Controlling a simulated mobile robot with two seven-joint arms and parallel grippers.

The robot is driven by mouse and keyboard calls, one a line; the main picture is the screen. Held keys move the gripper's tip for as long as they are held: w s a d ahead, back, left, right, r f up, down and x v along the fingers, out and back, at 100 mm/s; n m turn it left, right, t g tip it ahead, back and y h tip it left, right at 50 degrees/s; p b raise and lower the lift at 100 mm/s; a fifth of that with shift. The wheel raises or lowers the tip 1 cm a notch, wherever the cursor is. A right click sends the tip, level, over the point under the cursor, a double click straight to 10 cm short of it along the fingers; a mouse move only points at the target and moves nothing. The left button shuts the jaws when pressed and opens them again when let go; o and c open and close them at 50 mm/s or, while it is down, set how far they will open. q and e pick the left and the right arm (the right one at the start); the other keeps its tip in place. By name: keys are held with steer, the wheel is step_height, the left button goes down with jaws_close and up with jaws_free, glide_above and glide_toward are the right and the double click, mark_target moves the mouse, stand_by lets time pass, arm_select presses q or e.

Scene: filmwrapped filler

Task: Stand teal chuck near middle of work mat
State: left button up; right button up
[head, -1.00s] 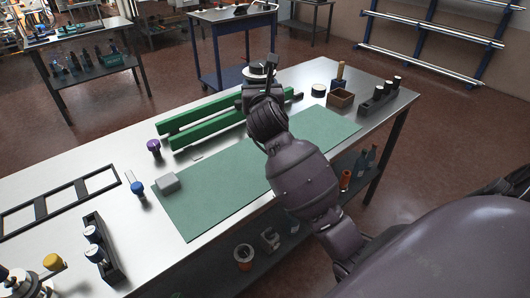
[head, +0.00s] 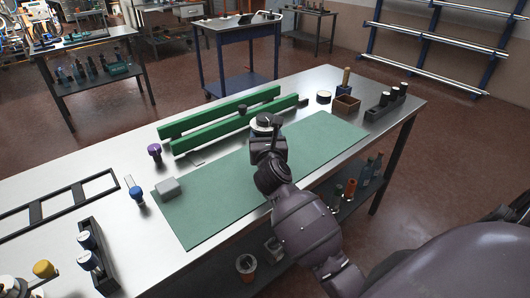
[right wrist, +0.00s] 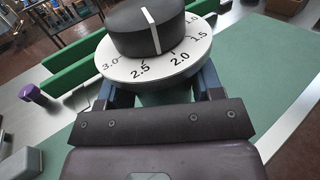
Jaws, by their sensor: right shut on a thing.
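My right gripper (head: 267,135) is shut on a piece with a white numbered dial (right wrist: 187,65) and a black knob on top, taken as the teal chuck. The piece (head: 264,122) is about upright, with its body mostly hidden by the gripper. A teal patch shows between the fingers (right wrist: 160,88) in the right wrist view; I cannot tell if it is body or mat. In the head view the piece appears over the far side of the green work mat (head: 225,195); its height is unclear. My left gripper is not in view.
Green rails (head: 222,118) lie behind the mat. A grey block (head: 168,188) sits at its left end. A purple-topped piece (head: 154,150), a blue-topped piece (head: 136,193), a black frame (head: 62,205), and a wooden box (head: 346,104) stand around it. The mat's middle is clear.

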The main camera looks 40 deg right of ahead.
step_height(320, 180, down, 5)
steer(key=shift+r+b, duration=0.15)
steer(key=shift+b, duration=0.6)
steer(key=shift+f, duration=0.25)
steer(key=o, duration=1.2)
steer(key=shift+c, duration=0.2)
steer(key=shift+o, duration=1.4)
